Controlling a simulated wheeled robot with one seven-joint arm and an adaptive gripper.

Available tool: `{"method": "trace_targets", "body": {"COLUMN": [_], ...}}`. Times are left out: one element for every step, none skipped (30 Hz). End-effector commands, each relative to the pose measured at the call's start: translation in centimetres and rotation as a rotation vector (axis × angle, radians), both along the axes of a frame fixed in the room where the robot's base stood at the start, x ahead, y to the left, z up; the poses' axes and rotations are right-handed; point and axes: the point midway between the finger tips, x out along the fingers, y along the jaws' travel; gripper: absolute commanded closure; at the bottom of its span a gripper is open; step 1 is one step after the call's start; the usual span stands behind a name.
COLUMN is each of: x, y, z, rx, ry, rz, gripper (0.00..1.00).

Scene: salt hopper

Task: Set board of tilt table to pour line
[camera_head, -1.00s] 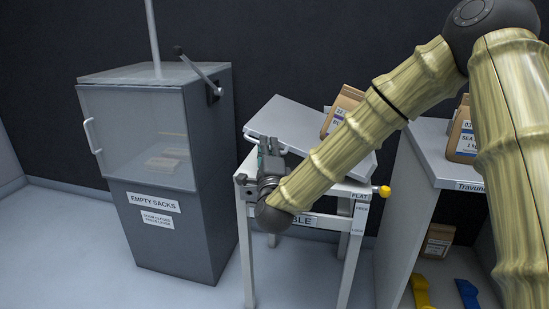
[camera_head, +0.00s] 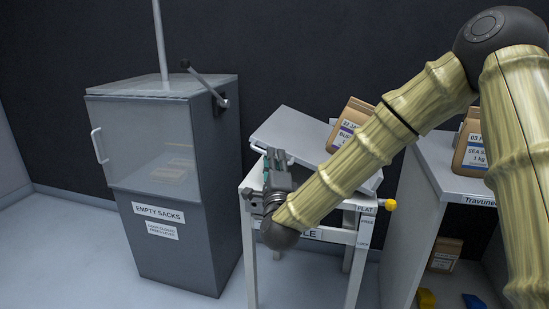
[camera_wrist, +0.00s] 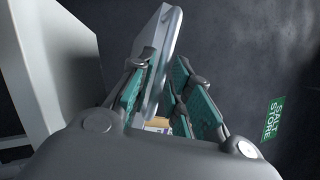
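The tilt table (camera_head: 253,192) stands in the middle of the head view. Its grey board (camera_head: 300,128) is tilted, with the left end raised above the frame and the right end lower. A yellow knob (camera_head: 390,205) sticks out at its right, beside the FLAT label (camera_head: 364,209); smaller labels lie below it, hard to read. My gripper (camera_head: 275,160) is at the board's left edge. In the wrist view the board (camera_wrist: 160,55) runs between my teal-padded fingers (camera_wrist: 165,80). The fingers look spread, with a narrow gap on the right; contact is unclear. My arm hides part of the board.
A grey EMPTY SACKS cabinet (camera_head: 170,240) with a clear front stands close on the left. A paper sack (camera_head: 347,119) is at the board's far side. A shelf unit (camera_head: 425,185) with another sack (camera_head: 470,150) stands at the right. A green SALT STORE sign (camera_wrist: 272,120) is on the wall.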

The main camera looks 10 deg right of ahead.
Motion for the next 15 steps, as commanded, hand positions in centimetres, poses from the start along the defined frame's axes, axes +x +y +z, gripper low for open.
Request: {"method": "trace_targets", "body": {"x": [-0.8, -1.3, -1.9, -2.5, -3.0, -3.7, -4.3, -4.8, -5.5, -6.0, -6.5, -7.1, -7.5, -7.9, -8.4], "y": [0.1, 0.1, 0.2, 0.3, 0.4, 0.5, 0.5, 0.6, 0.6, 0.7, 0.7, 0.8, 0.8, 0.9, 0.9], "z": [-0.3, -0.5, -0.7, -0.9, -1.0, -1.3, -1.4, -1.6, -1.8, -1.9, -2.1, -2.2, -2.3, -2.5, -2.7], "rx": [0.001, 0.001, 0.001, 0.001, 0.001, 0.001, 0.001, 0.0, 0.0, 0.0, 0.0, 0.0, 0.0, 0.0, 0.0], "ry": [0.004, 0.003, 0.004, 0.004, 0.004, 0.004, 0.004, 0.004, 0.004, 0.004, 0.003, 0.003, 0.003, 0.002, 0.003], "rz": [0.002, 0.001, 0.002, 0.001, 0.001, 0.002, 0.001, 0.002, 0.001, 0.001, 0.001, 0.001, 0.001, 0.001, 0.001], "gripper": [0.81, 0.81, 0.81, 0.81, 0.81, 0.81, 0.81, 0.81, 0.81, 0.81, 0.81, 0.81, 0.81, 0.81, 0.81]}}
